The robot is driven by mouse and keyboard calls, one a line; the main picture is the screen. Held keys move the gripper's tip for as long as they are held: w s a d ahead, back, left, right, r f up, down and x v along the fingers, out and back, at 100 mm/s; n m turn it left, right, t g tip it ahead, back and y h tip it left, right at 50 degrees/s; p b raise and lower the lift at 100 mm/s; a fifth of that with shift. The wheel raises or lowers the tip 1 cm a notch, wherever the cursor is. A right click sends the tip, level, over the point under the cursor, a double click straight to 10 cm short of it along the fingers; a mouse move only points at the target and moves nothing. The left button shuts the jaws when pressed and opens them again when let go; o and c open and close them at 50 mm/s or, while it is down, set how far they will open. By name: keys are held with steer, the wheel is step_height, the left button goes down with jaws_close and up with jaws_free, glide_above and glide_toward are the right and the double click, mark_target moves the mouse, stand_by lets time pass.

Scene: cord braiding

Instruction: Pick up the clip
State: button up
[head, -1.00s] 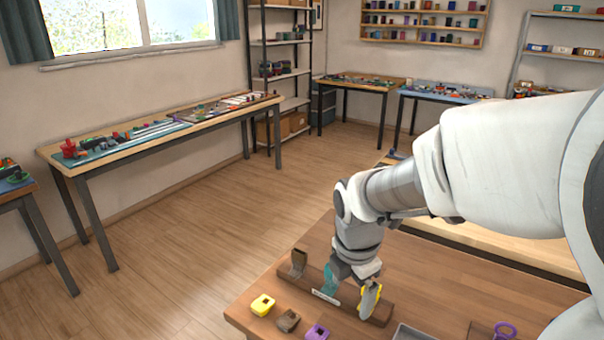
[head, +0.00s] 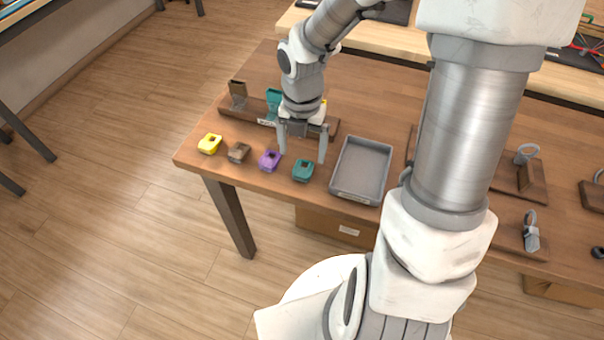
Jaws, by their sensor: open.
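Several small blocky pieces that may be clips lie in a row along the table's front left edge: yellow (head: 209,144), brown (head: 238,152), purple (head: 269,161) and teal (head: 303,172). I cannot tell which one the task means. My gripper (head: 302,155) points down with its fingers apart and nothing visible between them. In the picture, its fingers are just above the teal piece and right of the purple one. Its height above them is unclear. Behind it, a wooden rack (head: 246,117) holds an upright brown piece (head: 238,92), a teal one (head: 273,102) and a partly hidden yellow one.
A grey empty tray (head: 362,170) stands just right of the row. Wooden stands with a grey ring (head: 526,154) and a grey looped item (head: 531,230) are farther right. My arm crosses the view and hides part of the table.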

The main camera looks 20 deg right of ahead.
mark_target(301, 172)
step_height(301, 172, down, 7)
steer(key=b, duration=0.3)
steer(key=shift+w+a+f, duration=0.1)
steer(key=shift+f, duration=0.1)
steer(key=shift+r, duration=0.1)
steer(key=c, duration=1.4)
steer(key=shift+r+p, duration=0.35)
steer(key=shift+r, duration=0.3)
steer(key=r+p, duration=0.1)
steer(key=r, duration=0.1)
steer(key=d+r+p, duration=0.1)
steer(key=shift+r, duration=0.4)
steer(key=w+d+r+p, duration=0.1)
steer(key=d+r+p, duration=0.2)
steer(key=d+r, duration=0.3)
steer(key=d, duration=0.4)
steer(key=shift+w+d+p, duration=0.15)
steer(key=shift+d+p, duration=0.15)
